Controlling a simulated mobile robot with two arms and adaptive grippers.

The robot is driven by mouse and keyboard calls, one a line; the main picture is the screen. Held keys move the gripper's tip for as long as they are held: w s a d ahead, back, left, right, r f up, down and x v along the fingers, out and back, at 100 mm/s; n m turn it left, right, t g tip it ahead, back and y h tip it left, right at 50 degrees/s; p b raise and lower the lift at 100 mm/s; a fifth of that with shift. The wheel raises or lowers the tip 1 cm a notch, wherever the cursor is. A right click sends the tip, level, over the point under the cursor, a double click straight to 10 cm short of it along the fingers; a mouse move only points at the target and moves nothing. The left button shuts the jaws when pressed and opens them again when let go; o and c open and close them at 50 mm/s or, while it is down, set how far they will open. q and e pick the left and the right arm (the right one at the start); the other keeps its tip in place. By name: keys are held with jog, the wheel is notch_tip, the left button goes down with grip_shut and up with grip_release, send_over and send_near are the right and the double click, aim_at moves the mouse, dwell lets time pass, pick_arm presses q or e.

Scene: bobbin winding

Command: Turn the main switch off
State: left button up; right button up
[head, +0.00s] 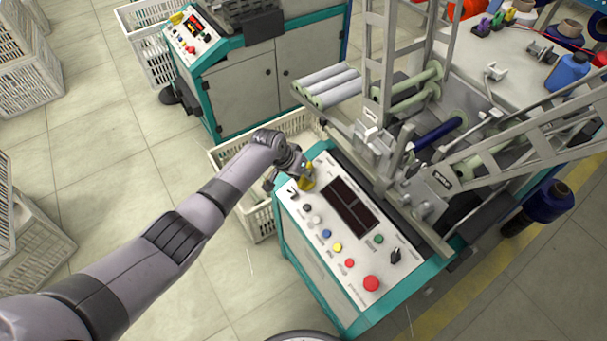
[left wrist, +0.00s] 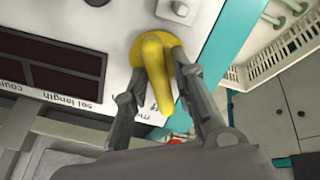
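The main switch (head: 306,178) is a yellow rotary handle at the far left corner of the white control panel (head: 322,236). It also shows in the left wrist view (left wrist: 156,56), with a round yellow base and a long handle. My left gripper (head: 301,172) is over the switch and partly hides it in the head view. In the left wrist view the left gripper (left wrist: 163,90) has one finger on each side of the handle. The fingers are apart, with gaps beside the handle, and do not look closed on it. My right gripper is not in view.
Dark displays (head: 351,205) lie beside the switch. Coloured buttons, a red mushroom button (head: 371,283) and a black knob (head: 395,256) are on the same panel. A white crate (head: 257,215) stands beside the machine. The winding frame (head: 430,215) rises to the right.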

pick_arm(q)
jog(key=shift+o, duration=0.8)
jog(key=v, duration=1.2)
